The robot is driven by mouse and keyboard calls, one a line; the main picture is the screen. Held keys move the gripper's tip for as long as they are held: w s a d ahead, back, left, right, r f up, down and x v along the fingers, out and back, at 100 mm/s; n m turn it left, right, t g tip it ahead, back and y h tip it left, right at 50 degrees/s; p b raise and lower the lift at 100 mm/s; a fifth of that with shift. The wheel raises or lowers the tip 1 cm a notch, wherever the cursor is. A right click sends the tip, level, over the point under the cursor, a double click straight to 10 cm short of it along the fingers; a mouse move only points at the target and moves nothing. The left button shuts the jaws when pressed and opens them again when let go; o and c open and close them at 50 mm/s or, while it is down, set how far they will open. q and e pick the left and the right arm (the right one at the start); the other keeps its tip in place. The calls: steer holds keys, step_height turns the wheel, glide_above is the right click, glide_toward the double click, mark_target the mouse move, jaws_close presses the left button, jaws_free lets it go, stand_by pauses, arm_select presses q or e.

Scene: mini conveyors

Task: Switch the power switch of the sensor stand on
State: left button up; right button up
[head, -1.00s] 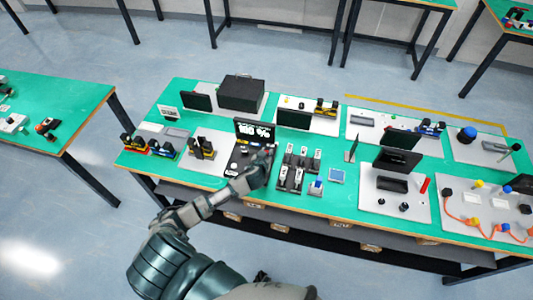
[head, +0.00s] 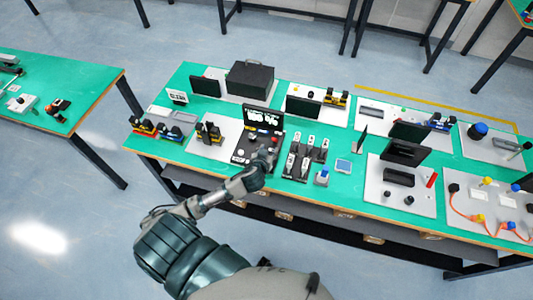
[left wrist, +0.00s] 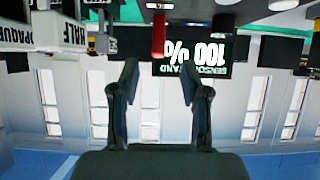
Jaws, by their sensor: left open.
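The sensor stand is a black base (head: 240,152) with an upright black screen (head: 263,118) behind it, near the middle of the table. In the left wrist view its screen (left wrist: 205,55) appears upside down, reading "100 %" and "SENSOR STAND". My left gripper (head: 265,155) is at the right front of the stand in the head view. In the left wrist view its two fingers (left wrist: 155,80) are apart with nothing between them. A red piece (left wrist: 158,35) shows beyond the fingers. I cannot make out the power switch or its position. My right gripper is not in view.
Several black and white holders (head: 305,157) stand just right of the gripper. Labelled blocks (left wrist: 72,33) show at upper left in the left wrist view. A blue-topped button box (head: 322,177) is near the front edge of the green table (head: 345,192).

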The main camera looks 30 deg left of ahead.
arm_select(q)
steer(key=shift+v, duration=1.4)
